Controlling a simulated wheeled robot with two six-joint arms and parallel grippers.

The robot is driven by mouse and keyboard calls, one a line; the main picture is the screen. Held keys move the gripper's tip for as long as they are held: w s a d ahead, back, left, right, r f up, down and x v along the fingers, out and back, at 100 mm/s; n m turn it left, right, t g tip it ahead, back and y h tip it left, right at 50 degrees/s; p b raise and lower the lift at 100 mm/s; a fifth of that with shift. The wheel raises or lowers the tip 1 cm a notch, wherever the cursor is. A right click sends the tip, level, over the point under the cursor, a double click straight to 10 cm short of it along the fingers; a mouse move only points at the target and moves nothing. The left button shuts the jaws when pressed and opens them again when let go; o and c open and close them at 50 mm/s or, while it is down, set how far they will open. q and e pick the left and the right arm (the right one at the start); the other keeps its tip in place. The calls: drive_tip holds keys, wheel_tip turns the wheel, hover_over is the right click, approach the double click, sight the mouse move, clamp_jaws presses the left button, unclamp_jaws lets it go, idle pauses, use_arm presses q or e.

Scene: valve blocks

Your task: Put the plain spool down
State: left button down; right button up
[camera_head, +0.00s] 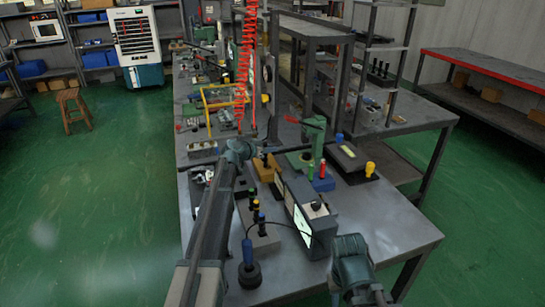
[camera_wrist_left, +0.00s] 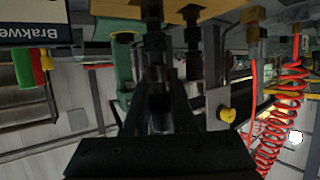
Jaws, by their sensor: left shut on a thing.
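My left gripper (camera_head: 256,153) reaches over the bench beside a wooden block (camera_head: 265,172). In the left wrist view the gripper (camera_wrist_left: 158,85) is shut on a dark, slim piece that I take for the plain spool (camera_wrist_left: 154,45). The piece shows at the edge of the wooden block (camera_wrist_left: 105,8); I cannot tell whether it is seated in it or just clear of it. Another dark cylinder (camera_wrist_left: 193,45) stands beside it at the same block. In the head view my arm hides most of the held spool. My right arm shows at the bottom, but its gripper does not.
A grey block with several ring-marked spools (camera_head: 257,228) stands nearer, with a blue-handled tool (camera_head: 248,262) in front. A box with a lit face (camera_head: 303,220) stands right of it. A green press (camera_head: 304,158) is behind. The bench's right front (camera_head: 390,235) is clear.

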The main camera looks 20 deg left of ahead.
sight(273, 164)
use_arm(q)
drive_tip(key=shift+w+d, duration=0.1)
drive_tip(key=f+b, duration=0.3)
drive_tip(key=shift+w+d+f+b, duration=0.25)
drive_tip(key=shift+w+d+b, duration=0.05)
drive_tip(key=shift+w+d, duration=0.05)
drive_tip(key=shift+f, duration=0.1)
drive_tip(key=shift+f, duration=0.2)
drive_tip(key=c, duration=0.7)
unclamp_jaws()
drive_tip(key=shift+r, duration=0.15)
drive_tip(key=shift+c, duration=0.2)
